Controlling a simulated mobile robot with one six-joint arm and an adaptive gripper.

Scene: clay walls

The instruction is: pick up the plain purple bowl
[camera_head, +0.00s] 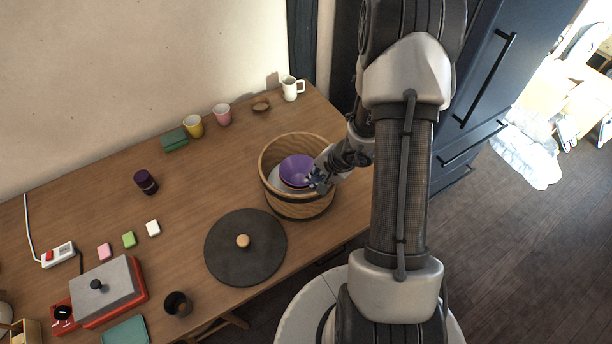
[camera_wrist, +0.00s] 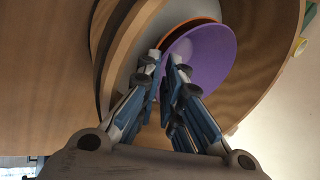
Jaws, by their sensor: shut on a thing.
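The plain purple bowl (camera_head: 297,170) sits inside a round wooden tub (camera_head: 277,150) with a dark band. In the wrist view the purple bowl (camera_wrist: 207,58) is in front of my gripper (camera_wrist: 167,62), inside the wooden tub (camera_wrist: 262,45). My gripper (camera_head: 318,180) reaches into the tub from the right and is shut on the near rim of the bowl. A white or grey dish and an orange-brown rim show beside and under the bowl in the wrist view. The bowl's underside is hidden.
A dark round lid (camera_head: 245,262) with a wooden knob lies in front of the tub. Open table lies left of the tub.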

